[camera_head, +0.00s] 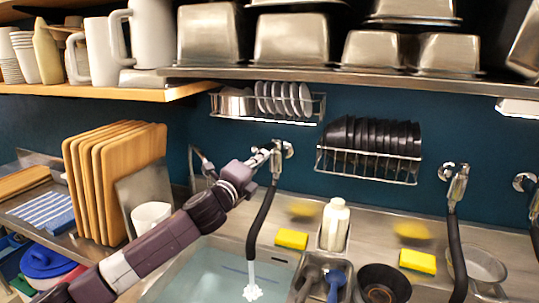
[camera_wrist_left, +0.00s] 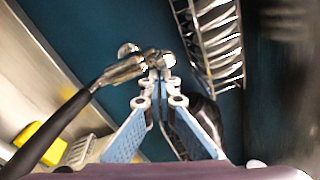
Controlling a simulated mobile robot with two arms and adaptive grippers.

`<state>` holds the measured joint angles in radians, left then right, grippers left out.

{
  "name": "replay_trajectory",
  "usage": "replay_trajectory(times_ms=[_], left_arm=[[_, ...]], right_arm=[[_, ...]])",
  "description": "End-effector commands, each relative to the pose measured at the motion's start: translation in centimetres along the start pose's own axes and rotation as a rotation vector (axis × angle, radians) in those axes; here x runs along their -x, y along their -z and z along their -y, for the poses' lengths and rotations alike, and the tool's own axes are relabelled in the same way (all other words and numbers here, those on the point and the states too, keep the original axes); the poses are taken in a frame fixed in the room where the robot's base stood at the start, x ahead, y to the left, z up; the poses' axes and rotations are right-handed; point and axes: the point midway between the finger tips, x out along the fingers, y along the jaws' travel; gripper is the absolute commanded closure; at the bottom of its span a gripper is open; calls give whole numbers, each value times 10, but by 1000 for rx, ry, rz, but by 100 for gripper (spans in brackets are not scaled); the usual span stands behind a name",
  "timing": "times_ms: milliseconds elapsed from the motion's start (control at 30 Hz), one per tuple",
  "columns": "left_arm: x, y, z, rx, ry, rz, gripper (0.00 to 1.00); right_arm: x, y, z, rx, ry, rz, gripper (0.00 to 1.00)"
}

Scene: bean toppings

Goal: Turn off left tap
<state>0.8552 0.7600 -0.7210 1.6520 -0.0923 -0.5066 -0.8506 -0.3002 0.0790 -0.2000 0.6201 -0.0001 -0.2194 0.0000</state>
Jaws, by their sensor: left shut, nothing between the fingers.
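The left tap (camera_head: 277,160) is a metal fitting on the blue wall with a black hose hanging into the sink. Water (camera_head: 251,272) runs from the hose end and splashes white in the sink (camera_head: 195,275). My left gripper (camera_head: 262,158) reaches up from the lower left to the tap's left side. In the left wrist view the tap's metal body (camera_wrist_left: 122,71) lies to the left of my left gripper (camera_wrist_left: 158,72). Its fingers are shut and empty, with their tips at the round metal fitting by the wall; whether they touch it I cannot tell. My right gripper is not in view.
A second tap (camera_head: 457,188) is on the wall to the right. Dish racks (camera_head: 368,165) hang above the counter. A white bottle (camera_head: 335,225) and yellow sponges (camera_head: 291,239) stand behind the sink. Wooden boards (camera_head: 115,185) stand left of my arm.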

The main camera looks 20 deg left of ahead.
Motion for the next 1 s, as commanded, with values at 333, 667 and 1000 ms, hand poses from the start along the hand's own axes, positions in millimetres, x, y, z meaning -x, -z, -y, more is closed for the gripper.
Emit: replay_trajectory(times_ms=[333,667,1000], left_arm=[[-1,-27,-8,3,13,-40,100],[-5,-42,-15,3,14,-40,100],[-6,-48,-17,2,13,-35,100]], right_arm=[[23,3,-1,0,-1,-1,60],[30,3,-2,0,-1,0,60],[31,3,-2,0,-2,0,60]])
